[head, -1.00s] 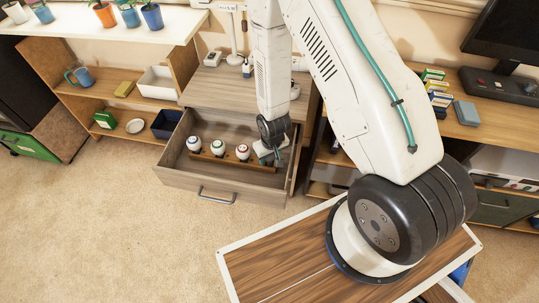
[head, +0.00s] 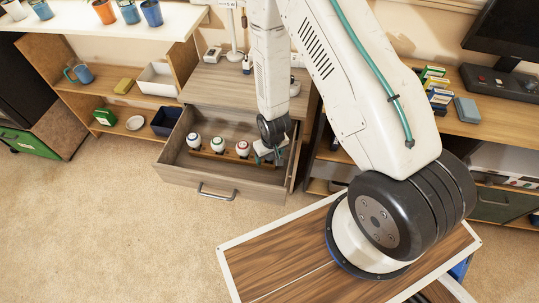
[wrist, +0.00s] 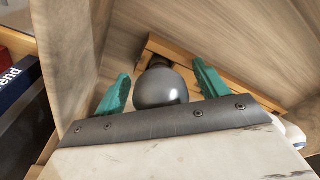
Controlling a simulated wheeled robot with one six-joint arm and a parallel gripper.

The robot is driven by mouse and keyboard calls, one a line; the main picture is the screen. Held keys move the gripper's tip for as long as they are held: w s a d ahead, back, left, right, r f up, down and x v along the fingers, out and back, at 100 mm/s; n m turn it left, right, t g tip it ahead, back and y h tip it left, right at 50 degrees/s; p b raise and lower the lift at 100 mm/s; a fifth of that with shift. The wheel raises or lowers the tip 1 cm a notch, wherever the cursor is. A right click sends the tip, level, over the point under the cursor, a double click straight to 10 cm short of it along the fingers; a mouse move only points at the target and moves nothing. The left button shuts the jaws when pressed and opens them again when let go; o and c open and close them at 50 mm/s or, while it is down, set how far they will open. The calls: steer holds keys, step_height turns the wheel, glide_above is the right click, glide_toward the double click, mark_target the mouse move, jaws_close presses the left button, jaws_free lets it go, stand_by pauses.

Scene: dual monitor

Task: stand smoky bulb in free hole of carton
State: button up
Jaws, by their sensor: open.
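The smoky bulb (wrist: 161,88) is a dark grey, shiny ball in the wrist view, its narrow dark neck pointing away toward the carton. The carton (wrist: 252,93) is a light brown wooden strip behind it; in the head view it lies in the open drawer (head: 219,184). The bulb's neck is at the carton's end, but I cannot tell how deep it sits. My gripper (wrist: 160,85) is open, with one teal finger on each side of the bulb and a gap showing beside it. In the head view my gripper (head: 268,153) is low over the drawer's right part.
Three white bulbs with coloured rings, among them a red-ringed one (head: 242,148), stand in a row left of my gripper. The drawer walls enclose this space closely on the right. A dark blue box (head: 166,121) is on the shelf to the left.

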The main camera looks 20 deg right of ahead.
steer(key=shift+s+r, duration=0.15)
steer(key=shift+r, duration=1.1)
steer(key=shift+s+r, duration=0.2)
steer(key=shift+r, duration=1.1)
steer(key=shift+s+r, duration=0.15)
steer(key=shift+r, duration=1.1)
steer(key=shift+r, duration=0.1)
step_height(320, 180, up, 24)
steer(key=s+d, duration=0.2)
steer(key=s+d+r+m, duration=0.1)
steer(key=s+r, duration=1.7)
steer(key=s, duration=0.1)
steer(key=shift+d+r, duration=0.2)
steer(key=shift+d, duration=0.05)
stand_by(0.7)
